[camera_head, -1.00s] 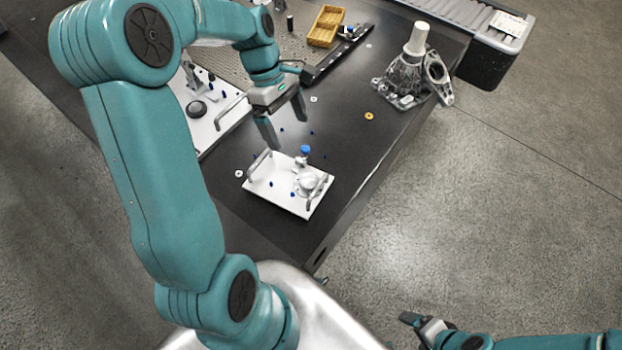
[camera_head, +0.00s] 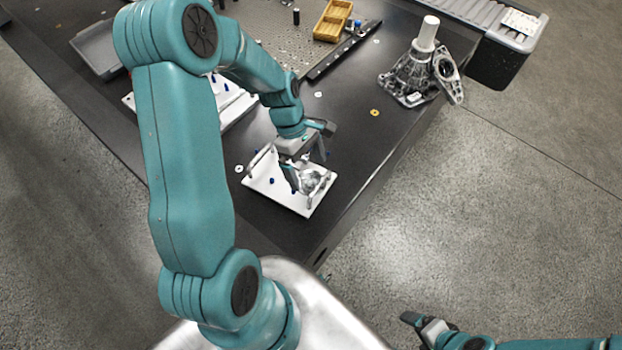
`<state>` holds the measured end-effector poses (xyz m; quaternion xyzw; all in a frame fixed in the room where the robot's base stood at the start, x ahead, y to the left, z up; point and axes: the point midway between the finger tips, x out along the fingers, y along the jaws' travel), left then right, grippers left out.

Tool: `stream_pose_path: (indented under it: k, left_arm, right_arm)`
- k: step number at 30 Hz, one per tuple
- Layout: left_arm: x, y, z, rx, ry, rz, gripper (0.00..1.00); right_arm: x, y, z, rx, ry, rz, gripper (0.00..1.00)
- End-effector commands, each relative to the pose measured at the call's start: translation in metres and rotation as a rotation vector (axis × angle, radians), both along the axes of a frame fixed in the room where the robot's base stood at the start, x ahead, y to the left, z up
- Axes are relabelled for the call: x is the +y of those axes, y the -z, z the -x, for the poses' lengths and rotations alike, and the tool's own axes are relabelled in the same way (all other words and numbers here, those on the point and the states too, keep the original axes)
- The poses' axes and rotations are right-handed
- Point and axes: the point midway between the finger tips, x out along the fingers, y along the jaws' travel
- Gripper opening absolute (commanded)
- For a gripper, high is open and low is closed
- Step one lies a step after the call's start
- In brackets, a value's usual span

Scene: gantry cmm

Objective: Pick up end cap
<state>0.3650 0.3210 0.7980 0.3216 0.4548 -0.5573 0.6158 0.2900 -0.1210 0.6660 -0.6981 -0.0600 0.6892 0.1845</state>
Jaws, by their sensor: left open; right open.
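A round, silvery part that looks like the end cap (camera_head: 312,184) sits on a small white fixture plate (camera_head: 285,197) with handles, near the table's front edge. My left gripper (camera_head: 309,175) is open and low over this plate, with its fingers pointing down around or just above the silvery part. I cannot tell whether they touch it. The gripper hides the blue-topped clamp and some of the plate. My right gripper (camera_head: 418,325) is open and empty at the bottom right, away from the table.
A grey casting with a white cylinder (camera_head: 427,35) and a flange (camera_head: 447,72) leaning on it stand at the table's right edge. A yellow tray (camera_head: 333,20) lies at the back. A larger white plate (camera_head: 235,105) is partly behind my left arm. A yellow ring (camera_head: 375,113) lies on the dark table.

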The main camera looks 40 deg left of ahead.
Motion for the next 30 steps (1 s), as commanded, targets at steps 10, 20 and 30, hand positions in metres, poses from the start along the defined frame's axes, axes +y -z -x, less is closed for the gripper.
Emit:
stream_pose_path:
  k: [10,20,30]
  left_arm:
    - [-0.01,0.032,-0.002,0.0,0.0,0.0,1.0]
    - [-0.009,0.032,-0.001,0.0,0.0,0.0,0.46]
    - [-0.005,0.025,-0.002,-0.001,-0.001,0.0,0.46]
  right_arm:
    - [0.0,-0.001,0.0,0.0,0.0,0.0,0.82]
    - [0.0,-0.001,0.0,0.0,0.0,0.0,0.82]
    - [0.0,-0.006,0.0,0.0,0.0,0.0,0.82]
